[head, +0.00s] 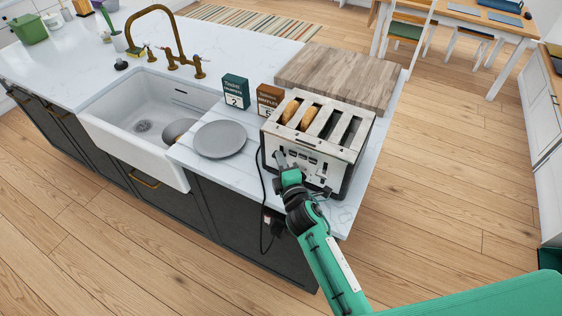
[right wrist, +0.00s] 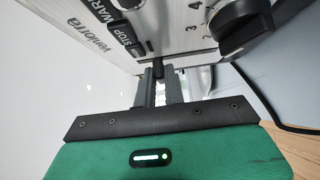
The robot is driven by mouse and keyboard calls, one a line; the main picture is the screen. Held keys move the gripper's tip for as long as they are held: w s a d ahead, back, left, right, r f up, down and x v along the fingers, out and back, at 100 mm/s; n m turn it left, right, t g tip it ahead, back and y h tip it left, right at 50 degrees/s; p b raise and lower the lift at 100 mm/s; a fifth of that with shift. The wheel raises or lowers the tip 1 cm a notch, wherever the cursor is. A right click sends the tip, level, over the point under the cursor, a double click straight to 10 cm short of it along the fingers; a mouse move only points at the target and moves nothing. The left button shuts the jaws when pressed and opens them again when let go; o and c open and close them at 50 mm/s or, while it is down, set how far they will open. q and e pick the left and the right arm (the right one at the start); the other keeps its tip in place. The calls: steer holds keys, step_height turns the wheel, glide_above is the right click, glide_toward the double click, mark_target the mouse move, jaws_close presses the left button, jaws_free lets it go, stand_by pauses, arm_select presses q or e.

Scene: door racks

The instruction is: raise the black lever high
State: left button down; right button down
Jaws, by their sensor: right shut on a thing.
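The silver toaster (head: 303,148) stands at the near corner of the counter, with bread slices (head: 290,111) showing in its left slots and the right slots looking empty. My right gripper (head: 283,160) is at the lower left of the toaster's front. In the right wrist view, my right gripper (right wrist: 160,82) is shut on the black lever (right wrist: 158,68), a small dark tab at the toaster's face. In the head view the gripper hides this lever. My left gripper is in neither view.
A wooden board (head: 345,75) lies behind the toaster. Two small boxes, one teal (head: 235,92) and one brown (head: 268,100), and a grey plate (head: 220,139) are left of it. A black dial (right wrist: 240,22) sits beside the lever. A cord hangs over the counter edge.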

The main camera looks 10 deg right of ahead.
step_height(320, 180, up, 2)
steer(key=shift+r+p, duration=0.15)
steer(key=shift+p, duration=0.35)
steer(key=c, duration=1.5)
jaws_free()
steer(key=shift+s, duration=0.1)
steer(key=shift+s+d+f+b, duration=0.1)
steer(key=shift+s+f+b, duration=0.1)
steer(key=shift+s+b, duration=0.15)
steer(key=shift+s+d+r+b, duration=0.1)
steer(key=shift+s+d+b, duration=0.45)
steer(key=shift+s, duration=1.6)
steer(key=shift+s+d+b, duration=0.1)
steer(key=shift+s+b, duration=0.7)
steer(key=shift+s, duration=1.3)
steer(key=shift+s+d+r+b, duration=0.1)
steer(key=shift+s+d+b, duration=0.45)
steer(key=shift+s, duration=1.6)
